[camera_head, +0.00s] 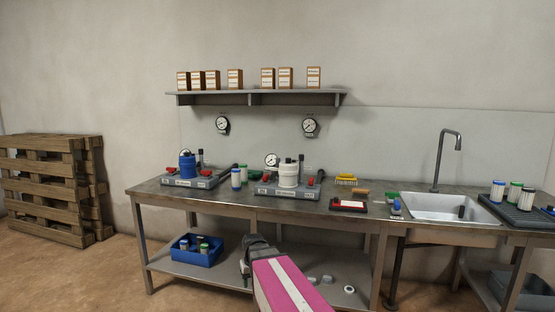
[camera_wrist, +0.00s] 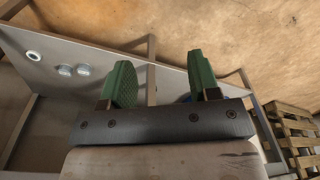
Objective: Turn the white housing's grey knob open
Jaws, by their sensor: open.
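The white housing (camera_head: 288,176) stands upright on a grey manifold base (camera_head: 287,193) near the middle of the bench. Small dark and red fittings sit around it; its grey knob is too small to tell apart. My gripper (camera_head: 245,268) is low in front of the bench, below the top and well apart from the housing. In the wrist view my gripper (camera_wrist: 162,82) shows two green fingers spread apart with nothing between them. The housing is not in the wrist view.
A blue housing (camera_head: 187,167) stands on another base to the left. Loose cartridges, a yellow brush (camera_head: 346,178) and a red tray (camera_head: 348,205) lie on the bench (camera_head: 225,196). A blue bin (camera_head: 184,255) is on the lower shelf. A sink (camera_head: 440,207) is at right.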

